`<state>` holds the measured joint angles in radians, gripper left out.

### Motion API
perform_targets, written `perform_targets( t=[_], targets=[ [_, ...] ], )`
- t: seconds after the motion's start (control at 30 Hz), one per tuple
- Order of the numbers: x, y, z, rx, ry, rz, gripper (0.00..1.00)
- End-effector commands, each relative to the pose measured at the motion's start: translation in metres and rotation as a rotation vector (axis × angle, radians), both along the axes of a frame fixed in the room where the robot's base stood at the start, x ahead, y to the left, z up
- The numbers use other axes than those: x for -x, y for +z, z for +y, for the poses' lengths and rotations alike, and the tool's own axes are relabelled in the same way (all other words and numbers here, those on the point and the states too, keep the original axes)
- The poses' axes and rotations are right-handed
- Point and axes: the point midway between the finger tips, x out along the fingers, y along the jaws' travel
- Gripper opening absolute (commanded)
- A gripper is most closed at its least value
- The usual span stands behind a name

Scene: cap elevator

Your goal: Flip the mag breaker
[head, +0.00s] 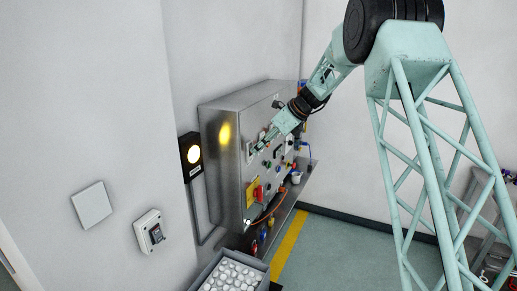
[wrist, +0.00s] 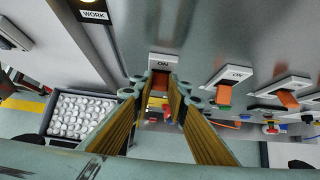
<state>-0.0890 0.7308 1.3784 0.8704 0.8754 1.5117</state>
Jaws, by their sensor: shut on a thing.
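My gripper (head: 258,148) is at the upper left of the front of the metal control panel (head: 222,165). In the wrist view my gripper (wrist: 160,88) has its fingers on both sides of the orange-red lever (wrist: 159,80) of a breaker switch and is closed on it. That breaker's white plate (wrist: 163,59) reads ON. Two more breakers with ON plates and orange levers stand to the right, one nearer (wrist: 225,80) and one farther (wrist: 284,91). No legible label tells which breaker is the mag one. The fingers hide part of the gripped lever.
A crate of white caps (head: 230,277) stands below the panel; it also shows in the wrist view (wrist: 50,112). A grey switch box (head: 149,231) is on the wall. Other knobs and a cable crowd the panel front.

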Motion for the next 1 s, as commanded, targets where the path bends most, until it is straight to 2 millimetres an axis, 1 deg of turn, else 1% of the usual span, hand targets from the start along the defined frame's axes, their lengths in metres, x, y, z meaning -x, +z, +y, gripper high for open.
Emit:
perform_targets(
  t=[0.23, 0.27, 0.4, 0.77, 1.0],
  targets=[
    [0.0, 0.0, -0.0002, 0.0, 0.001, -0.001, 0.04],
    [0.0, 0.0, -0.0002, 0.0, 0.001, -0.001, 0.17],
    [-0.0001, 0.0001, -0.0001, 0.0, 0.001, -0.001, 0.28],
    [0.0002, 0.0009, -0.0006, 0.0, 0.001, -0.001, 0.28],
    [0.0029, 0.01, -0.0076, -0.001, 0.001, -0.001, 0.28]
  ],
)
